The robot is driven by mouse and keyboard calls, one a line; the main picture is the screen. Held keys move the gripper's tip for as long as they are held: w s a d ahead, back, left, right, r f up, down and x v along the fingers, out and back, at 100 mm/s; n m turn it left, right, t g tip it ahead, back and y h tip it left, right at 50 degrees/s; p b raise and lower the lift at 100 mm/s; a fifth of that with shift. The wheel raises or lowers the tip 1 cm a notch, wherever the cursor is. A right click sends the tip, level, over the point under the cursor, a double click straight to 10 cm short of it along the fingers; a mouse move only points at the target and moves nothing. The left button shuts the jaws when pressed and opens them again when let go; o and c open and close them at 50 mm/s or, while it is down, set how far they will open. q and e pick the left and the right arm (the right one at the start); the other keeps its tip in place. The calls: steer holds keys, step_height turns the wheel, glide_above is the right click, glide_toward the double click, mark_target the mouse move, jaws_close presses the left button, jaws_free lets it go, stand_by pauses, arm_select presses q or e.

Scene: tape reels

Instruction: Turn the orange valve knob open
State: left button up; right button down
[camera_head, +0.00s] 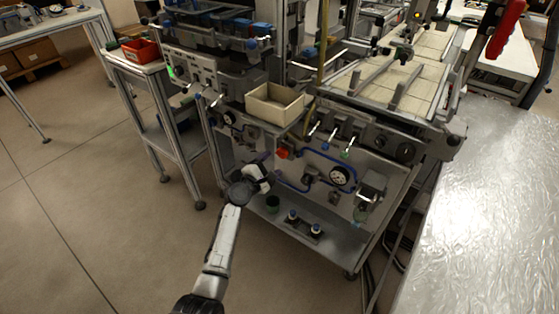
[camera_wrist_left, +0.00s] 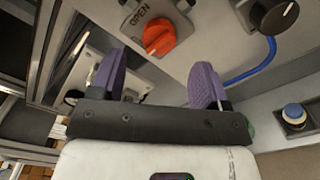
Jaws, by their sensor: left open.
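The orange valve knob (camera_head: 282,153) is on the machine's lower front panel in the head view. In the left wrist view the orange knob (camera_wrist_left: 158,38) sits on a grey plate (camera_wrist_left: 152,22) marked "OPEN", ahead of the fingers. My left gripper (camera_wrist_left: 162,85) is open, with its two purple fingers apart and nothing between them. In the head view the left gripper (camera_head: 262,172) is just left of and below the knob, apart from it. The fingertips are hard to make out there. My right gripper is in neither view.
A black knob (camera_wrist_left: 274,14) and a blue hose (camera_wrist_left: 250,66) are right of the orange knob in the wrist view. A pressure gauge (camera_head: 340,175), small levers (camera_head: 331,135) and a cardboard bin (camera_head: 274,104) are nearby.

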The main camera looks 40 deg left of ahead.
mark_target(279, 156)
arm_select(q)
steer(key=w, duration=0.1)
steer(key=w+b, duration=0.1)
steer(key=w, duration=0.1)
steer(key=shift+w+a+f, duration=0.1)
steer(key=shift+w+a, duration=0.15)
steer(key=shift+w, duration=0.1)
steer(key=shift+w+b, duration=0.5)
steer(key=shift+w, duration=0.25)
steer(key=c, duration=0.9)
